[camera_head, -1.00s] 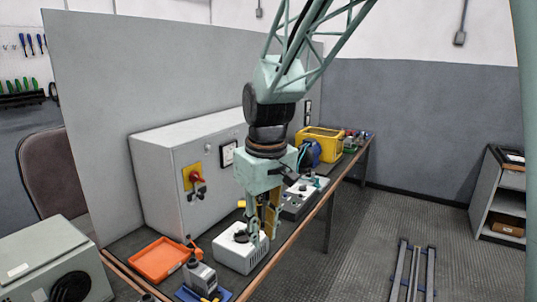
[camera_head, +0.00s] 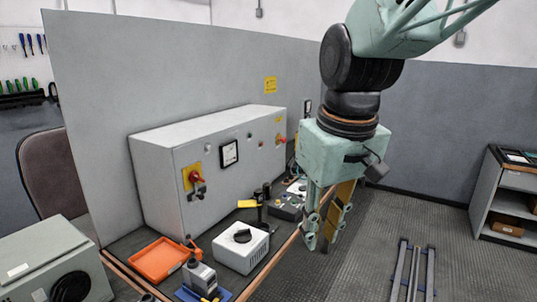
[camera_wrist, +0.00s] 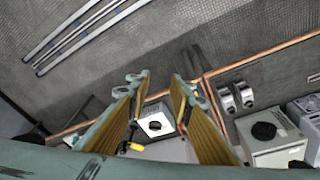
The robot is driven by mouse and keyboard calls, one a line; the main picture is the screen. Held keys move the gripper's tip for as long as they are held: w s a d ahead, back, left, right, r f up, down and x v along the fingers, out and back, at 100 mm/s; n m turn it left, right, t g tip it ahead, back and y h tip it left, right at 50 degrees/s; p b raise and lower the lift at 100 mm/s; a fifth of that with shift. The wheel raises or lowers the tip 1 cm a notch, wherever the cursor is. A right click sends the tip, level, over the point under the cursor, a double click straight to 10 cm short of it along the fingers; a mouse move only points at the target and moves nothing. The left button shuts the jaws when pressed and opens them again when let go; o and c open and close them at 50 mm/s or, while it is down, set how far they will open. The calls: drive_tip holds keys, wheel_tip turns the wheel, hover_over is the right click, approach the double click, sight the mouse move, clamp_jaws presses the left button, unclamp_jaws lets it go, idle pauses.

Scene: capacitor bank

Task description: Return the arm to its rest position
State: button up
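My gripper (camera_head: 322,240) hangs down from my pale green arm in the head view, past the front edge of the workbench and over the floor. It is empty. In the wrist view its two yellow-lined fingers (camera_wrist: 160,82) stand apart with a clear gap between them. Through the gap I see a white-topped box with a black knob (camera_wrist: 155,124), lower down and not touched. The arm stands to the right of the grey cabinet (camera_head: 220,165) and clear of it.
The bench holds an orange tray (camera_head: 160,260), a white box with a black dial (camera_head: 241,248) and a small grey device on a blue base (camera_head: 198,278). Metal rails (camera_head: 408,275) lie on the floor. A shelf unit (camera_head: 497,200) stands at the right. Open floor lies between.

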drive_tip(key=s+d+m, duration=0.1)
drive_tip(key=s+d, duration=0.2)
drive_tip(key=s, duration=0.4)
drive_tip(key=s+d+r+m+t, duration=0.1)
drive_tip(key=s+d+m, duration=0.1)
drive_tip(key=s+d, duration=0.2)
drive_tip(key=s+d+r+m, duration=0.1)
drive_tip(key=s+d, duration=0.2)
drive_tip(key=s, duration=0.8)
drive_tip(key=shift+d+m+t+h, duration=0.25)
drive_tip(key=shift+m+t+h, duration=0.05)
